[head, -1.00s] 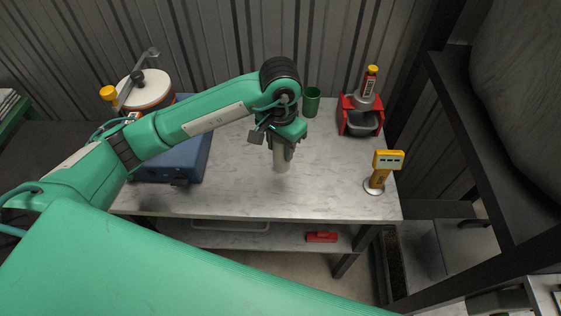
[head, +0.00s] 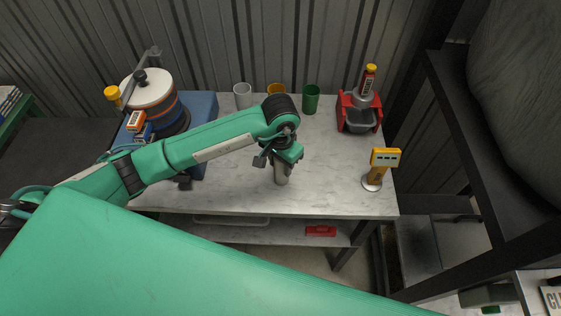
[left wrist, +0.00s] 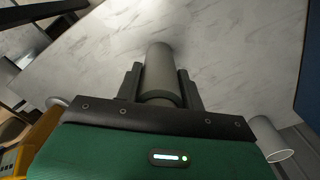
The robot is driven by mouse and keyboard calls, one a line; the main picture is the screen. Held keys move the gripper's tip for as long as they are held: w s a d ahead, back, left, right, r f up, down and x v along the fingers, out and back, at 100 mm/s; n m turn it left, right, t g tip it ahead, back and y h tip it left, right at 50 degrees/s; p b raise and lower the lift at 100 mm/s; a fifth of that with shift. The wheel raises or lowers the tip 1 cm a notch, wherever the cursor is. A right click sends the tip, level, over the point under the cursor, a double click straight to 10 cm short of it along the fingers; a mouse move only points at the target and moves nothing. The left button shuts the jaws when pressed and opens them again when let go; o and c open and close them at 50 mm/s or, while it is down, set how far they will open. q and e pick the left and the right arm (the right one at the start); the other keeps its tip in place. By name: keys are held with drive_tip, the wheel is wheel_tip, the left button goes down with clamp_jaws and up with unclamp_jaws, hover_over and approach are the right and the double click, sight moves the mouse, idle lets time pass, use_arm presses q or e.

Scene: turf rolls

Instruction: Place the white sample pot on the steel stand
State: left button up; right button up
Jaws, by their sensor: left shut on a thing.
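My left gripper (head: 284,166) is over the middle of the marble-topped bench and points down. It is shut on a pale grey cylinder (head: 281,177), which also shows between the fingers in the left wrist view (left wrist: 160,75). I cannot tell if its bottom touches the bench. A white open pot (head: 243,95) stands at the back of the bench, left of an orange pot (head: 276,90) and a green pot (head: 311,98). The white pot also shows at the right in the left wrist view (left wrist: 271,138). I cannot make out which thing is the steel stand. My right gripper is out of view.
A red holder with a grey bowl (head: 359,117) stands at the back right. A yellow meter (head: 385,158) on a round base is at the right. A blue case (head: 203,107) and a drum-like device (head: 148,92) are at the left.

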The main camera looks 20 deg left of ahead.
use_arm(q)
drive_tip(key=shift+f, duration=0.15)
drive_tip(key=o, duration=0.9)
drive_tip(key=shift+c, duration=0.2)
drive_tip(key=shift+o, duration=1.3)
drive_tip(key=shift+r, duration=0.35)
wheel_tip(320, 180, up, 10)
drive_tip(key=b, duration=0.3)
drive_tip(key=shift+r+b, duration=0.15)
drive_tip(key=shift+b, duration=0.25)
drive_tip(key=shift+r, duration=0.75)
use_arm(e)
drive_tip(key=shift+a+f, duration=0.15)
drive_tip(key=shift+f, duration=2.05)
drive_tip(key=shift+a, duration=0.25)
use_arm(q)
drive_tip(key=shift+f, duration=0.1)
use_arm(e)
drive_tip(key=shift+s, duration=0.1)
